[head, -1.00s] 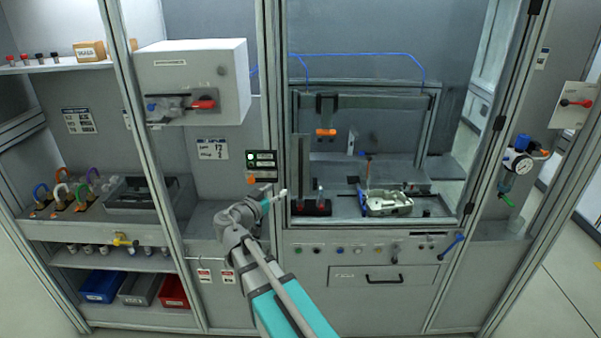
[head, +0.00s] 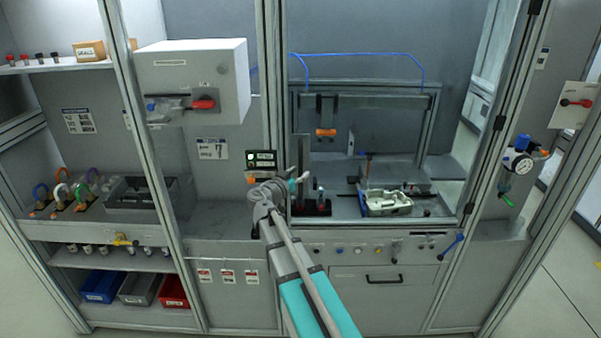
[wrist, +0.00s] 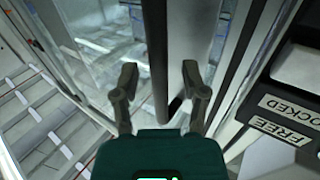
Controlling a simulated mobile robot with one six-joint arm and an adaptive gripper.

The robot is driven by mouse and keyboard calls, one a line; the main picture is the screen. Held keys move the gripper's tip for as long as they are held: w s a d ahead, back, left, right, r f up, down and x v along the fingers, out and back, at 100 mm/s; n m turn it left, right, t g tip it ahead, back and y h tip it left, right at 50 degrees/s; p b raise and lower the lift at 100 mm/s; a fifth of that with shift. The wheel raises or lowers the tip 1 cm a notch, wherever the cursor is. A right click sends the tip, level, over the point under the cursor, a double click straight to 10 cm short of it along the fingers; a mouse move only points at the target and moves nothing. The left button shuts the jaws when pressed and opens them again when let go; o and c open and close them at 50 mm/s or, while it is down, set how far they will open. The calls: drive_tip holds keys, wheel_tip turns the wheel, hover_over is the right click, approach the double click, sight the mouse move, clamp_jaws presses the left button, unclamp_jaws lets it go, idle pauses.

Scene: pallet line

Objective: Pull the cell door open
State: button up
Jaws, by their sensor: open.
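The cell door (head: 466,150) is a metal-framed clear panel in front of the work area. It looks closed, with dark hinges along its right post. A dark upright bar handle (head: 301,150) stands near the door's left edge. My gripper (head: 301,178) is at the lower part of this handle. In the wrist view the open fingers (wrist: 160,78) stand either side of the dark bar (wrist: 155,50), with gaps visible on both sides. I cannot tell how deep the bar sits between them.
A box marked FREE and LOCKED (wrist: 285,110) is close on the right in the wrist view. A small panel with a green light (head: 261,160) is left of the handle. A white box with a red switch (head: 195,80) hangs further left. A blue lever (head: 451,247) sticks out lower right.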

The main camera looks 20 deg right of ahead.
drive_tip(key=shift+w+d, duration=0.35)
drive_tip(key=shift+d, duration=0.15)
clamp_jaws()
